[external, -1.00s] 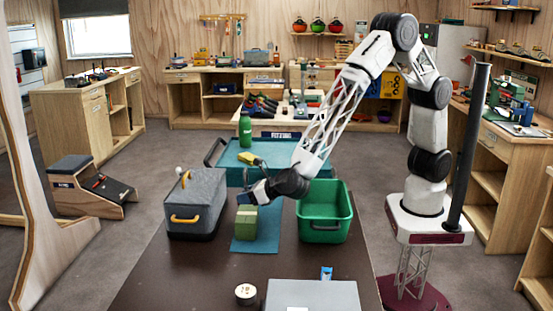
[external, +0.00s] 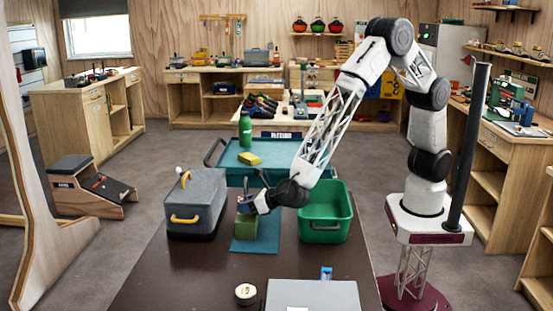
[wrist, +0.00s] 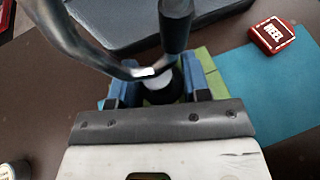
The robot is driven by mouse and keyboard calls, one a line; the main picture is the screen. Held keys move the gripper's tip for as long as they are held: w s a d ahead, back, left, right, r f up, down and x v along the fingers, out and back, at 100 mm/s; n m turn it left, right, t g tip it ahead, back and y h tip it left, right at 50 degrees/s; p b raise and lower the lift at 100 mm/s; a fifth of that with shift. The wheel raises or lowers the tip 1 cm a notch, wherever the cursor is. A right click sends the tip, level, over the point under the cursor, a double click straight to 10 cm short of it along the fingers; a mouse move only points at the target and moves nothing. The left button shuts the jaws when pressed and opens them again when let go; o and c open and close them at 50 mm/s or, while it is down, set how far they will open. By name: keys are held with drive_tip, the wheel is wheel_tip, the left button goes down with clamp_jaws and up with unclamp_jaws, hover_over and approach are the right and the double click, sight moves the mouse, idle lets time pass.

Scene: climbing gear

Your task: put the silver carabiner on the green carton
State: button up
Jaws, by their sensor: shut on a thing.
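The green carton (external: 244,228) stands on a teal mat between the grey toolbox and the green bin. My gripper (external: 247,204) is just over the carton's top in the external view and hides part of it. In the wrist view its blue fingers (wrist: 160,85) are shut on the silver carabiner (wrist: 85,50), which looks like a dark, shiny curved loop close to the camera. Parts of the carton (wrist: 203,62) show behind the fingers. I cannot tell whether the carabiner touches the carton.
The grey toolbox (external: 194,205) is close on the left, and the green bin (external: 325,225) is on the right. A red box (wrist: 272,36) lies on the teal mat (wrist: 270,95). A teal tray (external: 290,172) is behind. A round tin (external: 245,293) stands at the front.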

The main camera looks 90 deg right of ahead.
drive_tip(key=shift+f, duration=0.1)
drive_tip(key=o, duration=1)
drive_tip(key=shift+s+a+r, duration=0.1)
drive_tip(key=shift+s+r, duration=0.25)
drive_tip(key=shift+s, duration=0.05)
drive_tip(key=v, duration=1.1)
drive_tip(key=shift+r, duration=0.1)
